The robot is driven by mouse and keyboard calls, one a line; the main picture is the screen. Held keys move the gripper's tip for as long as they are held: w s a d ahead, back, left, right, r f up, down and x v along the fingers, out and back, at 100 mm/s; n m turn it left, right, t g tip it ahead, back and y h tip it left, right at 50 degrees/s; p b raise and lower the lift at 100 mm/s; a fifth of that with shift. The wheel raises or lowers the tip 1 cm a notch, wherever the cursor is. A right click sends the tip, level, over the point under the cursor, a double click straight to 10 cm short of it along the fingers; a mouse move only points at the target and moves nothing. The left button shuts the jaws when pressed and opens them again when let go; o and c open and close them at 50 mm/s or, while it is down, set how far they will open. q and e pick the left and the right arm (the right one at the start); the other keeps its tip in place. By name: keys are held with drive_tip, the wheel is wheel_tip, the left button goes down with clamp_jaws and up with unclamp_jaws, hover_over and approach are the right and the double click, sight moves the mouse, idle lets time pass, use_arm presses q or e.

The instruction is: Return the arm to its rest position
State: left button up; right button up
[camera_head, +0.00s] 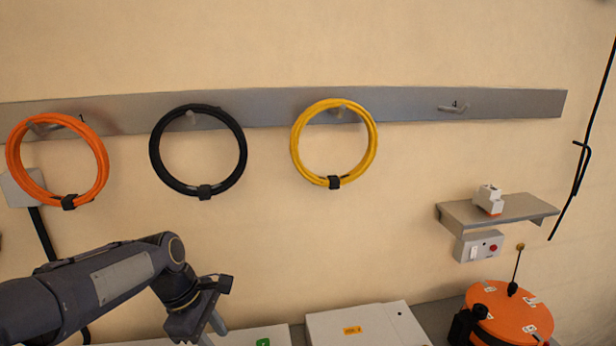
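My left arm comes in from the lower left, and my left gripper (212,330) points down at the bottom edge of the view. It is in front of the wall, below the black cable coil (242,150). Its fingertips are partly cut off by the frame, so I cannot tell whether it is open or shut. I see nothing held in the visible part. My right arm and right gripper are not in view.
A grey rail (400,107) carries orange (103,160), black and yellow (373,150) coils; hook 4 (453,108) is empty. White boxes (365,328) stand below. A shelf (500,212), a button box (478,247) and an orange round machine (515,318) are at right.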

use_arm(q)
drive_tip(key=s+a+f+m+t+b, duration=0.1)
drive_tip(key=s+m+t, duration=0.4)
drive_tip(key=s+m, duration=0.9)
drive_tip(key=s+a, duration=0.1)
drive_tip(key=s, duration=0.7)
drive_tip(key=shift+f+m+b, duration=0.3)
drive_tip(key=shift+f, duration=0.05)
